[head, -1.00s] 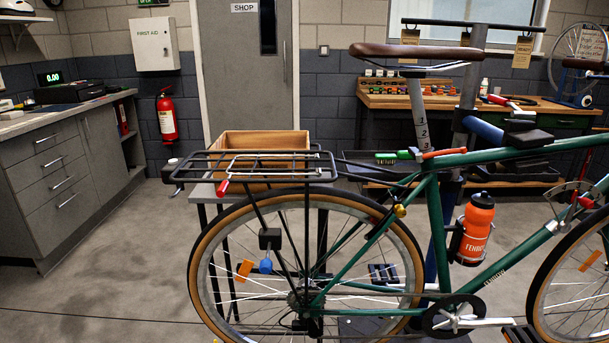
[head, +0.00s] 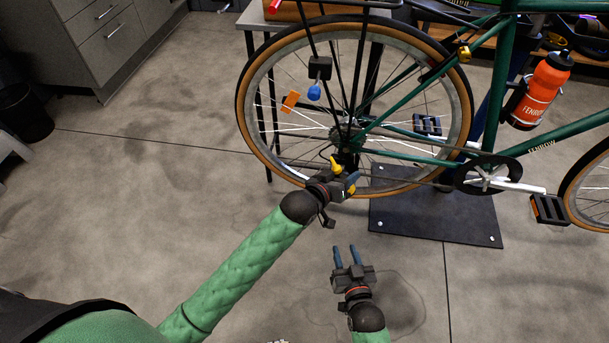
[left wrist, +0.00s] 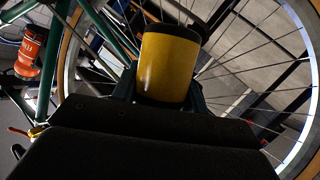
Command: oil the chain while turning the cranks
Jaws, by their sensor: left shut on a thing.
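The green bike stands with its rear wheel (head: 262,125) above the floor plate. The dark chain (head: 405,181) runs from the rear hub to the chainring (head: 487,174). A pale crank arm (head: 522,187) points right to a black pedal (head: 550,210); the far pedal (head: 427,125) shows behind. My left gripper (head: 345,181) is shut on a yellow bottle (head: 336,163) below the rear hub. In the left wrist view the yellow bottle (left wrist: 167,68) has a dark end; its tip is hidden. My right gripper (head: 346,254) is open and empty, below the left one, apart from the bike.
A dark floor plate (head: 435,225) lies under the bike. A blue-and-black piece (head: 315,91) and an orange reflector (head: 291,101) show at the rear wheel. An orange bottle (head: 541,90) sits on the frame.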

